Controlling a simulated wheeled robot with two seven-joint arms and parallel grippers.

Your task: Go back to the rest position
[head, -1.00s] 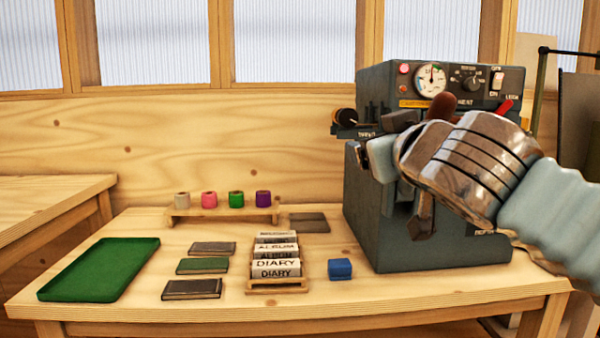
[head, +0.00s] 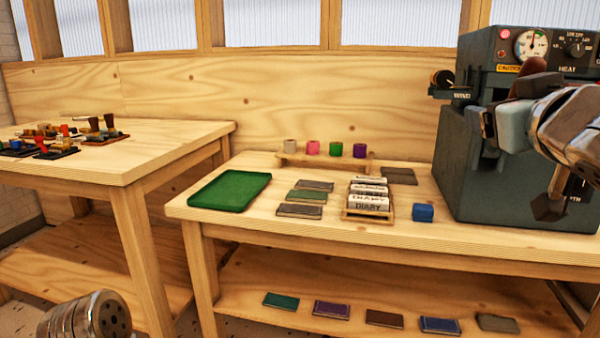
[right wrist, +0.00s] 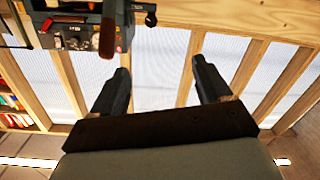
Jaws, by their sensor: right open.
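My right gripper (head: 512,122) is in front of the grey foil machine (head: 485,185) at the right of the head view. In the right wrist view its two dark fingers (right wrist: 162,88) stand wide apart with nothing between them. The machine shows upside down at the upper left of that view (right wrist: 75,28). In the head view, part of my left arm shows at the bottom left, but its gripper's fingers do not show.
The workbench (head: 330,240) holds a green tray (head: 230,190), a rack of foil rolls (head: 325,160), several flat books, a stand of labelled blocks (head: 368,198) and a blue block (head: 422,212). More books lie on its lower shelf. Another table (head: 110,165) stands left.

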